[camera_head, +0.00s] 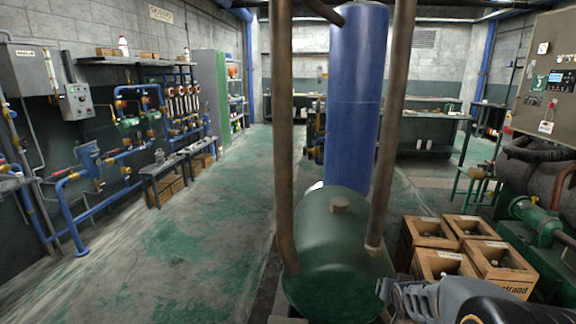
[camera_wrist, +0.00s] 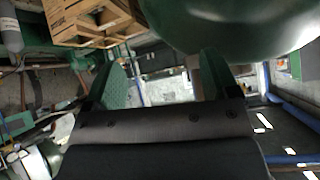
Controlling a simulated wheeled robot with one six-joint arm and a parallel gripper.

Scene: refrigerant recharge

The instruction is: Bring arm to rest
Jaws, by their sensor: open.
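My gripper (camera_wrist: 160,82) shows in the wrist view with its two fingers apart and nothing between them. In the head view my gripper and arm reach in at the lower right corner, beside the green tank (camera_head: 335,235). The fingertips are near the tank's right side; I cannot tell whether they touch it. The wrist view is strongly tilted, and the tank (camera_wrist: 235,22) fills its upper right, close to the fingers.
Wooden crates (camera_head: 470,252) stand right of the tank, close to my arm; crates also show in the wrist view (camera_wrist: 88,20). Brown pipes (camera_head: 283,130) and a blue column (camera_head: 355,90) rise at the tank. Green machinery (camera_head: 540,220) stands far right. The left floor (camera_head: 190,230) is clear.

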